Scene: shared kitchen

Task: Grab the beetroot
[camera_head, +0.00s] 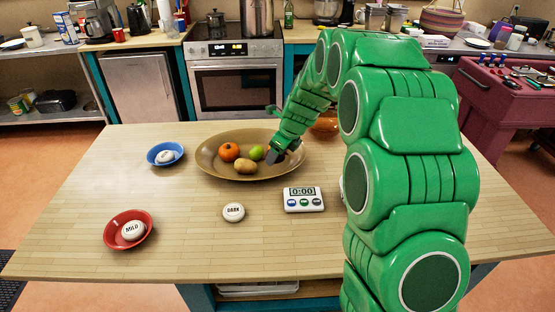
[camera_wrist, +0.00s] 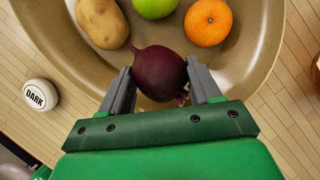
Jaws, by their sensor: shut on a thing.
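The beetroot (camera_wrist: 159,73) is dark purple and round with a thin root tip. It lies in a wide tan oval bowl (camera_head: 209,160) on the wooden table. My gripper (camera_wrist: 160,80) has a grey finger on each side of the beetroot and is shut on it. In the head view my gripper (camera_head: 277,155) reaches into the right part of the bowl, and the beetroot is mostly hidden there.
The bowl also holds a potato (camera_head: 245,166), a green fruit (camera_head: 257,153) and an orange (camera_head: 229,152). Around it are a blue bowl (camera_head: 152,160), a red bowl (camera_head: 113,240), a DARK disc (camera_head: 233,212) and a timer (camera_head: 304,199).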

